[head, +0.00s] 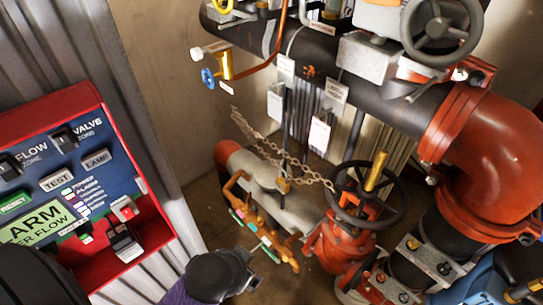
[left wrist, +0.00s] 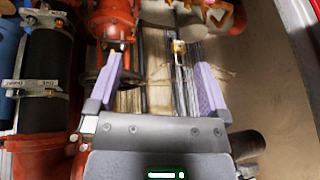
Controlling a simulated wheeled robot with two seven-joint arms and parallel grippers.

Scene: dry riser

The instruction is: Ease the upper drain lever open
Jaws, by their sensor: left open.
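Bronze drain pipework (head: 258,232) with small coloured levers runs low beside the grey pipe in the head view. A pink lever (head: 238,214) and a green lever (head: 253,246) show on it; I cannot tell which is the upper drain lever. Part of orange-bronze pipework (left wrist: 217,14) shows at the top of the left wrist view. My left gripper (head: 252,270) is below and left of the pipework in the head view. Its purple fingers (left wrist: 158,84) are spread with nothing between them in the left wrist view. My right gripper is not in view.
A red alarm panel (head: 160,225) stands at the left. A black handwheel (head: 398,205) on a red valve is right of the drain pipework, with a chain (head: 265,150) running to it. A brass valve with a blue handle (head: 208,78) sits higher up. Large red pipe (head: 490,160) fills the right.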

